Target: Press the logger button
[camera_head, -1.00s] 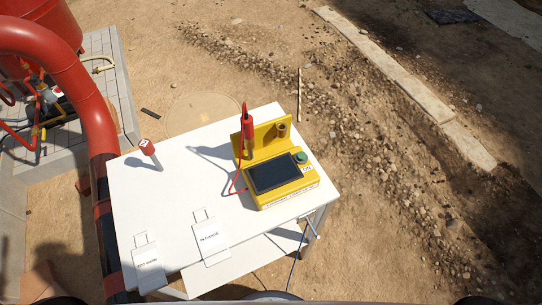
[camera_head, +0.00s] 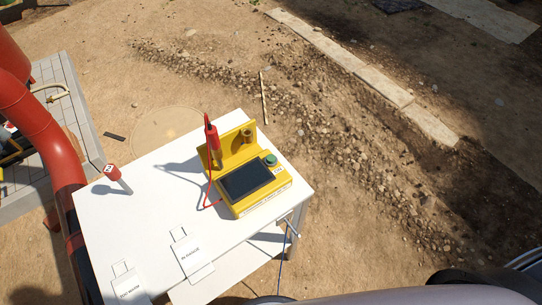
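The yellow logger (camera_head: 250,181) stands on the right part of a white table (camera_head: 149,203). It has a dark screen (camera_head: 246,180) facing up and a green round button (camera_head: 270,160) at its top right corner. A red probe (camera_head: 212,137) stands upright in a holder at the logger's left back, with a red cable running down to the logger's left side. An empty-looking yellow holder ring (camera_head: 247,135) is at the back right. Neither of my grippers is in view, and nothing touches the button.
A red-capped post (camera_head: 113,173) stands on the table's left side. A thick red pipe (camera_head: 42,135) rises close to the table's left edge. Open gravelly ground lies right of the table.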

